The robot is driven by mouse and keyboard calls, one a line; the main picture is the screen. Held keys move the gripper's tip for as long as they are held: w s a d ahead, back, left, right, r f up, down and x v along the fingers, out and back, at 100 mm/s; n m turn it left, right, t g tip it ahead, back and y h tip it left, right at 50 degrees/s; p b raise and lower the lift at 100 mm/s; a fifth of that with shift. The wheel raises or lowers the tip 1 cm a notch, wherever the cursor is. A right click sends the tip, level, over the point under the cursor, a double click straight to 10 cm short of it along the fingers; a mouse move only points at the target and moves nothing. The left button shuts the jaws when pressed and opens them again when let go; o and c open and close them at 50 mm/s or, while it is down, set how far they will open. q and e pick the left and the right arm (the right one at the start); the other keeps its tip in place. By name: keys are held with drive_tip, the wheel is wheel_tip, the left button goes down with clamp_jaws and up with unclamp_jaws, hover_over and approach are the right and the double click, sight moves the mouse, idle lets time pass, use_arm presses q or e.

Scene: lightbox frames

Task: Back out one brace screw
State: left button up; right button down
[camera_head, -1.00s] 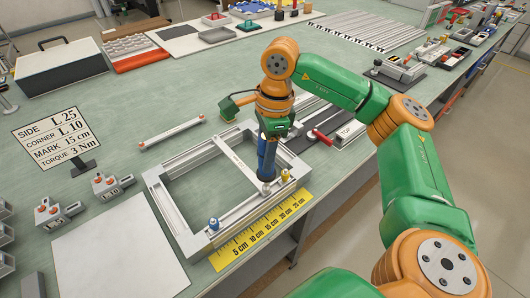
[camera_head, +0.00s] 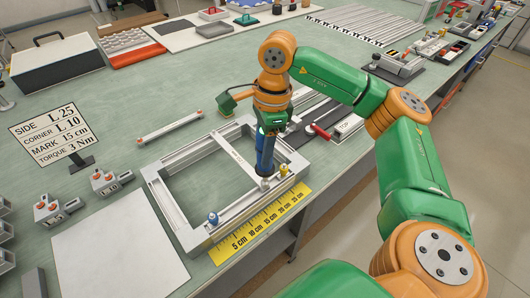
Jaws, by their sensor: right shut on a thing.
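A rectangular grey metal frame (camera_head: 167,202) lies on the green bench. A brace bar (camera_head: 236,155) crosses it from the far side to the near side. My right gripper (camera_head: 271,122) is shut on a blue upright power screwdriver (camera_head: 266,152). The tool's lower end (camera_head: 265,182) stands over the near end of the brace; the tool hides the screw there, and I cannot tell whether the bit sits in it. A yellow-topped peg (camera_head: 283,170) and a blue-topped peg (camera_head: 213,218) stand on the frame's near side. My left gripper is not in view.
A yellow ruler (camera_head: 258,225) lies along the frame's near edge. A red-handled tool (camera_head: 320,132) lies right of the frame. A loose bar (camera_head: 170,128) lies behind it, a sign (camera_head: 45,130) and white sheet (camera_head: 115,245) to the left.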

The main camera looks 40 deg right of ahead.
drive_tip(key=shift+w+d+r+p, duration=0.1)
drive_tip(key=shift+w+r+p, duration=0.1)
drive_tip(key=shift+r+p, duration=0.8)
wheel_tip(320, 180, up, 3)
drive_tip(key=shift+s+p, duration=0.15)
drive_tip(key=shift+p, duration=0.9)
drive_tip(key=shift+f, duration=0.1)
